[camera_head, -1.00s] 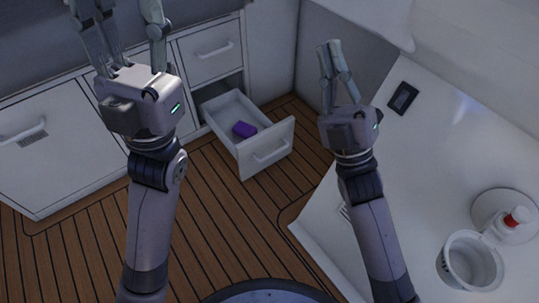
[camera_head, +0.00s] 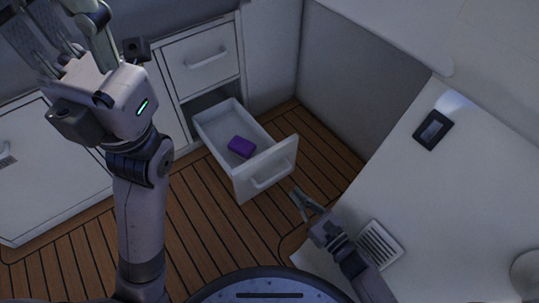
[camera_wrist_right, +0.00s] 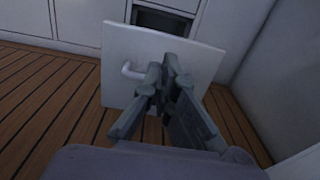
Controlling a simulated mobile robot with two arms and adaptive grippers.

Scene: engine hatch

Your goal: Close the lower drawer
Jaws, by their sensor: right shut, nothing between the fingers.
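The lower drawer (camera_head: 265,172) is pulled out of the white cabinet, with a purple block (camera_head: 241,146) inside. Its front has a white handle; the drawer front also shows in the right wrist view (camera_wrist_right: 120,52). My right gripper (camera_head: 300,197) is shut and empty, just in front of and a little right of the drawer front, low over the floor. In the right wrist view its fingers (camera_wrist_right: 165,70) overlap the drawer front beside the handle; I cannot tell whether they touch. My left gripper (camera_head: 65,30) is raised at the upper left, its fingers apart and partly cut off.
The closed upper drawer (camera_head: 200,60) is above the open one. A white counter (camera_head: 450,200) with a dark square panel (camera_head: 433,130) and a vent (camera_head: 378,243) lies on the right. Wooden floor (camera_head: 215,225) is clear around the drawer.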

